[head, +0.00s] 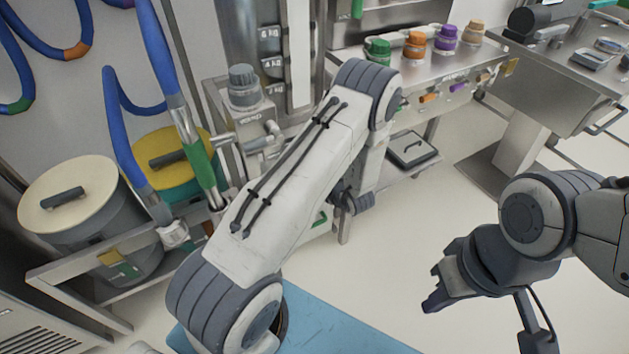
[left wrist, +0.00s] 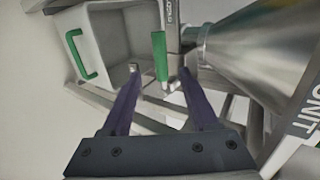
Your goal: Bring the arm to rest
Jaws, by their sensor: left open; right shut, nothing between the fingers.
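My left arm reaches forward across the middle of the head view, bent at the elbow, and its link hides most of its own gripper there. In the left wrist view my left gripper (left wrist: 158,73) is open, its two purple fingers apart with nothing held. Beyond the fingertips are a grey bin (left wrist: 107,50) with a green handle (left wrist: 80,54) and a green-gripped bar (left wrist: 160,56); I cannot tell whether the fingers touch them. My right gripper (head: 433,300) is shut and empty, over open floor at the lower right of the head view.
Two lidded drums, one cream (head: 66,195) and one yellow (head: 168,160), stand on a low rack at the left. A steel bench (head: 440,75) with several coloured-lid jars is at the back. A metal table (head: 570,85) is back right. The floor (head: 430,220) between is clear.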

